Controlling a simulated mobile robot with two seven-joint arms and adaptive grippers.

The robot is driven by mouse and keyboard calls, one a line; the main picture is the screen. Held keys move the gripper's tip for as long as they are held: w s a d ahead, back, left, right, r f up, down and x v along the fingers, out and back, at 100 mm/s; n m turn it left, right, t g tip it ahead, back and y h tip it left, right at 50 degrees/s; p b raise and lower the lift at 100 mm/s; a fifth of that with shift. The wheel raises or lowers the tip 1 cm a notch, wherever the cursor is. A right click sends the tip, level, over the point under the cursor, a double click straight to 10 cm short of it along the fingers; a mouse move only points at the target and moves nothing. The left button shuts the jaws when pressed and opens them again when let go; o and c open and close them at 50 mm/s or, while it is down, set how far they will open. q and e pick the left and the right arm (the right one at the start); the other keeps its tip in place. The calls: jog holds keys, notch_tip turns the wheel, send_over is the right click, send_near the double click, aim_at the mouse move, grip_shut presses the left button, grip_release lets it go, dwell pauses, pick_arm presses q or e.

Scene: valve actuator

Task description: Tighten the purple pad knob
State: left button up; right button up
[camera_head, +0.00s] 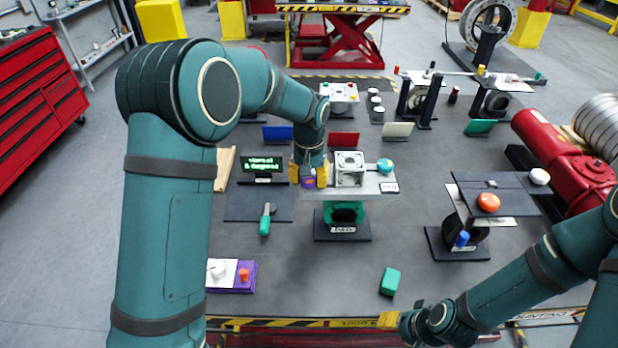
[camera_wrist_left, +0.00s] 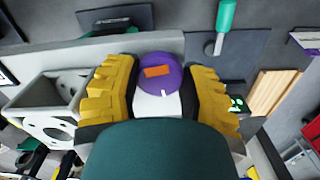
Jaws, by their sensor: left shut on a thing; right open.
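A round purple knob (camera_wrist_left: 158,66) with an orange patch on top sits between the yellow fingers of my left gripper (camera_wrist_left: 160,92) in the left wrist view. My left gripper is shut on it. In the head view the purple knob (camera_head: 309,184) shows low between the fingers of my left gripper (camera_head: 309,174), at the left end of the grey plate on the green valve. My right gripper (camera_head: 390,320) is open at the table's front edge, away from the knob.
A grey box-like housing (camera_head: 350,169) stands right of my left gripper, with a blue knob (camera_head: 385,165) beyond it. A screen (camera_head: 262,164) and green-handled tool (camera_head: 266,220) are to the left. A green block (camera_head: 390,281) lies at front. A purple base (camera_head: 245,284) carries an orange knob.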

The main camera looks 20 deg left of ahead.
aim_at(309, 178)
pick_arm(q)
jog(key=shift+m, duration=0.8)
jog(key=o, duration=1.2)
jog(key=shift+r, duration=0.1)
notch_tip(309, 178, up, 12)
jog(key=shift+f, duration=0.1)
